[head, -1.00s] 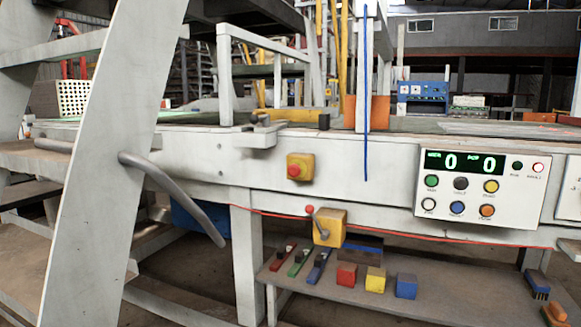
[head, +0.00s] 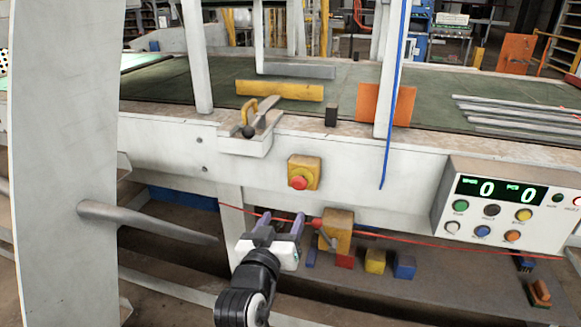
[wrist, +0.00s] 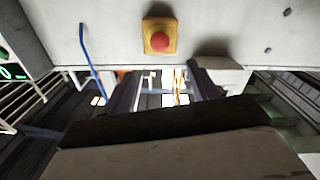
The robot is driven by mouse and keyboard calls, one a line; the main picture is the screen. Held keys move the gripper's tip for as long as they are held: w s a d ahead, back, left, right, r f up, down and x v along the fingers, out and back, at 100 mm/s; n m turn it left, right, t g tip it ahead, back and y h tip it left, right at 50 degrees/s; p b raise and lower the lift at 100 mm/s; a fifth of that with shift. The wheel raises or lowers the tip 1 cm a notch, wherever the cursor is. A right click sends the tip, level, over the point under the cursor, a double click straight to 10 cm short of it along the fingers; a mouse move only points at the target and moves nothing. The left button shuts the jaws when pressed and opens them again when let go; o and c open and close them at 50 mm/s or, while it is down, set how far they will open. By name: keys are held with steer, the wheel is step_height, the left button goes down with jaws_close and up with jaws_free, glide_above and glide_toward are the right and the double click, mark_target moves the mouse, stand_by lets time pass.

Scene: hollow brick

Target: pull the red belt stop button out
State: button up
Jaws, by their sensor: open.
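The red belt stop button (head: 299,183) sits on a yellow box (head: 305,167) on the front of the white conveyor side. In the wrist view the red button (wrist: 160,42) on its yellow box (wrist: 148,24) shows at the top centre, beyond the fingers. My gripper (head: 282,220) is below the button and a little to its left in the head view. Its two fingers are apart, with nothing seen between them. It does not touch the button. Whether the button is pressed in or out cannot be told.
A yellow box with a red-knobbed lever (head: 335,232) is close to the right of my gripper. A control panel (head: 500,205) juts out at the right. A grey bar (head: 145,218) and white upright (head: 65,150) stand left. A red cord (head: 420,243) runs along the front.

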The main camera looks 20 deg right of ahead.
mark_target(298, 185)
steer(key=p+x, duration=0.2)
steer(key=x, duration=1.1)
steer(key=shift+w+d+p, duration=0.15)
steer(key=shift+d+p, duration=0.05)
steer(key=shift+p, duration=0.2)
